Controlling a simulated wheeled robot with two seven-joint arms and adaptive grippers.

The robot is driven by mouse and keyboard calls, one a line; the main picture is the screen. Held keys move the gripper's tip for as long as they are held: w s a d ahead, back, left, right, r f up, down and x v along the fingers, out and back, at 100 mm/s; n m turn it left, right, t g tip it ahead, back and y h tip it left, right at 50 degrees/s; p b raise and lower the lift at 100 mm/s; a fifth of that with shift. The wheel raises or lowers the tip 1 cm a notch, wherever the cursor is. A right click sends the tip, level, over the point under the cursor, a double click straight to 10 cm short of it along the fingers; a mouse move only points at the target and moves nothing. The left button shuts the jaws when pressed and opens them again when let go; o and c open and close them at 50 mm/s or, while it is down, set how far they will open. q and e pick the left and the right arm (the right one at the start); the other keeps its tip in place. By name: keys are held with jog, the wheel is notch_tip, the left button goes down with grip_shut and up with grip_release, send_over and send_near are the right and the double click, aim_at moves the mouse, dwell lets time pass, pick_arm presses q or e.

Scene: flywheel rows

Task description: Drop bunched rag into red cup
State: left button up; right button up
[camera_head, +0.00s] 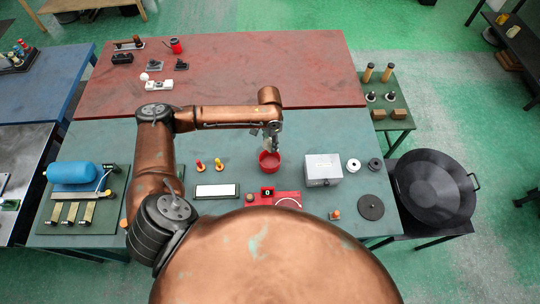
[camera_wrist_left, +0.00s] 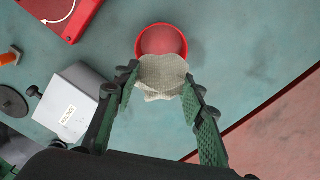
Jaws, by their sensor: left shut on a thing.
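The red cup (camera_head: 269,162) stands on the green table below my left gripper in the head view. In the left wrist view the cup (camera_wrist_left: 161,32) shows its open mouth near the top of the picture. The bunched rag (camera_wrist_left: 162,76), pale and beige, is between the fingertips of my left gripper (camera_wrist_left: 161,84), which is shut on it. The rag overlaps the near rim of the cup in that view; I cannot tell its height above the rim. In the head view the left gripper (camera_head: 272,142) points down at the cup. My right gripper is not in view.
A grey box (camera_head: 322,170) stands right of the cup, with a white ring (camera_head: 353,166) beyond it. A red device (camera_head: 268,193) sits in front of the cup. Yellow and red pegs (camera_head: 218,164) and a white-topped plate (camera_head: 216,191) lie to the left.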

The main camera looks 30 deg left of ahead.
pick_arm(q)
jog(key=shift+s+a+f+m+p, duration=0.1)
jog(key=shift+s+a+m+p, duration=0.1)
jog(key=shift+a+p, duration=0.15)
jog(key=shift+s+a+m+p, duration=0.1)
jog(key=shift+a+m+p, duration=0.1)
jog(key=shift+a, duration=0.15)
jog(key=shift+a+f, duration=0.1)
jog(key=shift+f, duration=0.1)
notch_tip(320, 180, down, 6)
jog(key=b, duration=0.6)
jog(key=shift+b, duration=0.3)
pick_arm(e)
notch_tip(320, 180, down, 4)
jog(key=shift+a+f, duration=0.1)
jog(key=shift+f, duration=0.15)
pick_arm(q)
jog(key=o, duration=1.1)
notch_tip(320, 180, up, 12)
jog(key=shift+r, duration=0.1)
